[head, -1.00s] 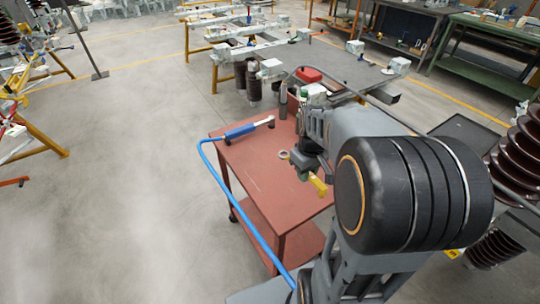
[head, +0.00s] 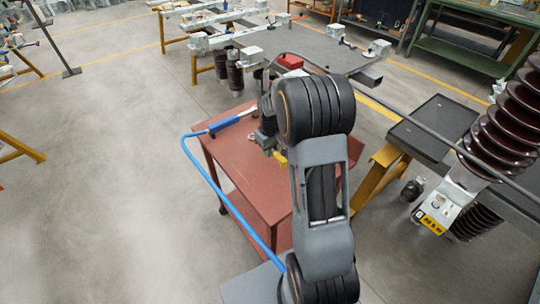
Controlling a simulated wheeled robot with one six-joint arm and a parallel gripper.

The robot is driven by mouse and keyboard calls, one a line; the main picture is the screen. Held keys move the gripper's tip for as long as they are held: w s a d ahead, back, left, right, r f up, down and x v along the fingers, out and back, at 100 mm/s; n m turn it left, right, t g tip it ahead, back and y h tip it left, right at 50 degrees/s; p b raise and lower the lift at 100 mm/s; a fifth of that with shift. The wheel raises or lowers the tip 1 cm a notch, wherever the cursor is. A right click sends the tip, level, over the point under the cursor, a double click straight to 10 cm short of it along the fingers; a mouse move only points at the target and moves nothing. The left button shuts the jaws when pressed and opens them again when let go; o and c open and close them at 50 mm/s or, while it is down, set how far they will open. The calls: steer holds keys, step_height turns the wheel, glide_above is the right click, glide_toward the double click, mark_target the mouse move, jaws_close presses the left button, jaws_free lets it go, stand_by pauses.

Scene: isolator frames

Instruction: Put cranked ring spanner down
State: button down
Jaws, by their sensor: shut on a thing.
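My gripper (head: 267,141) is over the red cart top (head: 226,155), partly hidden behind my own arm. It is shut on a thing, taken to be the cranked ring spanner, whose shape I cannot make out. A small yellow piece (head: 281,159) shows just below and right of the gripper. I cannot tell whether it is part of the spanner, or whether it touches the cart top.
A blue-handled tool (head: 224,124) lies on the cart's left side, with a blue hose (head: 208,175) running down past it. A red box (head: 290,61) sits on the bench behind. Brown ribbed insulators (head: 510,125) stand at right. The cart's left front is clear.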

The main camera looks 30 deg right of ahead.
mark_target(270, 162)
steer(key=shift+w+f, duration=0.2)
steer(key=shift+f, duration=0.1)
steer(key=shift+w+f, duration=0.1)
steer(key=shift+f, duration=1.5)
steer(key=shift+f, duration=0.2)
steer(key=c, duration=1)
jaws_free()
steer(key=shift+o, duration=0.2)
